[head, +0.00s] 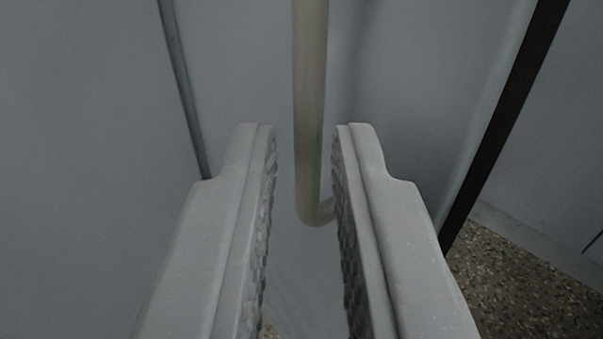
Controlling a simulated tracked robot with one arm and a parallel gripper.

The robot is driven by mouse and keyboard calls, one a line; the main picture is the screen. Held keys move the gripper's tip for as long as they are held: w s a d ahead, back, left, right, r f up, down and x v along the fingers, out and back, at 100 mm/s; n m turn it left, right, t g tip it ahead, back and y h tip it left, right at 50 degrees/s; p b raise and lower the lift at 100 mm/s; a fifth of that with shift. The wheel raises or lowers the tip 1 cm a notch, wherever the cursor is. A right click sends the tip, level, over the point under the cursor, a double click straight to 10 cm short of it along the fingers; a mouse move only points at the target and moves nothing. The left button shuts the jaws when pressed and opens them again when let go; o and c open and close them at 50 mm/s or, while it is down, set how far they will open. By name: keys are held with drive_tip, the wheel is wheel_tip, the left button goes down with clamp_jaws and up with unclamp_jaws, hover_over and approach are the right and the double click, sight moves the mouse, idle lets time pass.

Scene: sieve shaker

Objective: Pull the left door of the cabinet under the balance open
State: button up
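A pale, upright bar handle (309,100) stands on a grey-blue cabinet door (240,60) in the head view. Its lower end bends back toward the door near the middle of the picture. My gripper (305,135) is open, with one ridged finger on each side of the handle's lower part. A gap shows between the handle and the left finger. The right finger is closer to the handle, and I cannot tell whether they touch. The balance is not in view.
A thin dark seam (183,85) runs down the cabinet front left of the handle. A wider dark gap or edge (505,125) slants down on the right, with another pale panel (570,110) beyond it. Speckled floor (520,285) shows at the lower right.

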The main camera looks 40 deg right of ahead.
drive_tip(key=p+v, duration=0.1)
drive_tip(key=v, duration=0.7)
drive_tip(key=shift+s+a+p, duration=0.25)
drive_tip(key=shift+p, duration=0.1)
